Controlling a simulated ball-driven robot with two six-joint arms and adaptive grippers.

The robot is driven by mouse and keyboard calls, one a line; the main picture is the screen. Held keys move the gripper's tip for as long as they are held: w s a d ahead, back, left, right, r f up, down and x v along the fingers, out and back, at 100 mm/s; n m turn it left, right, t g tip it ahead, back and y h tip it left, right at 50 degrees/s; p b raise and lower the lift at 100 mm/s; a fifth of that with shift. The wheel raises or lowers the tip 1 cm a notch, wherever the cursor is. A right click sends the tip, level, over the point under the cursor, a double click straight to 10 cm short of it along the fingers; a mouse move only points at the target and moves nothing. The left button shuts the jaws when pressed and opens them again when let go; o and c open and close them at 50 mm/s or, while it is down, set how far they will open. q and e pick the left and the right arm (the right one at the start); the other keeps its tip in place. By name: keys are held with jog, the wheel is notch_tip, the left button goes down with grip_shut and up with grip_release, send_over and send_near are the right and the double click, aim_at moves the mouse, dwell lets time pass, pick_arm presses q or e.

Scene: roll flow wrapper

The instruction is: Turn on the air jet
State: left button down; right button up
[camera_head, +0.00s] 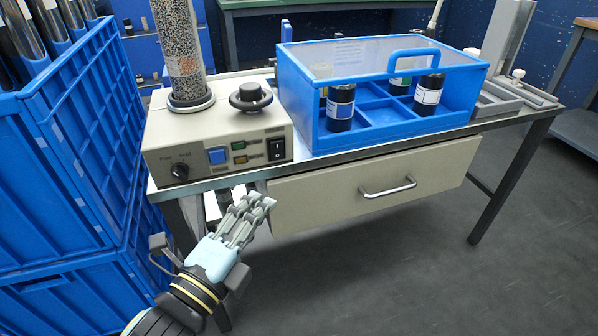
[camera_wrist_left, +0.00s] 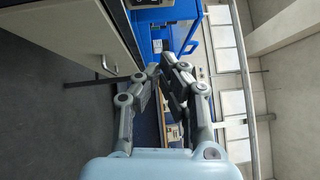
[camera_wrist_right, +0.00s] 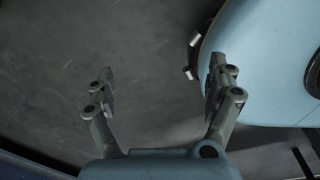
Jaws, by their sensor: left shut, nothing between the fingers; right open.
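A beige control box (camera_head: 217,141) stands at the left end of the bench. On its front are a black knob (camera_head: 179,171), a blue button (camera_head: 217,155), small green and orange parts (camera_head: 239,152) and a black rocker switch (camera_head: 276,149). A clear column of grains (camera_head: 181,45) and a black round knob (camera_head: 251,97) are on top. My left gripper (camera_head: 256,207) is shut and empty, below and in front of the box, apart from it. It also shows in the left wrist view (camera_wrist_left: 167,72). My right gripper (camera_wrist_right: 162,76) is open and empty above the floor.
A blue divided carrier (camera_head: 375,125) with several dark jars stands right of the box. A beige drawer (camera_head: 340,197) with a metal handle (camera_head: 388,187) hangs under the bench top. Stacked blue crates (camera_head: 75,150) stand close on the left. The floor at the right is clear.

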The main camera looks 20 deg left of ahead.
pick_arm(q)
jog(key=f, duration=0.1)
send_near(279, 158)
jog(key=w+d+r, duration=0.3)
jog(key=d, duration=0.3)
jog(key=shift+w+a+r, duration=0.2)
jog(key=shift+w+a, duration=1.1)
jog(key=shift+w, duration=0.25)
pick_arm(e)
jog(key=shift+s+a+f, duration=0.2)
jog(key=shift+a, duration=0.2)
jog(key=shift+s+a+f, duration=0.15)
jog(key=shift+a, duration=0.2)
pick_arm(q)
jog(key=shift+r, duration=0.1)
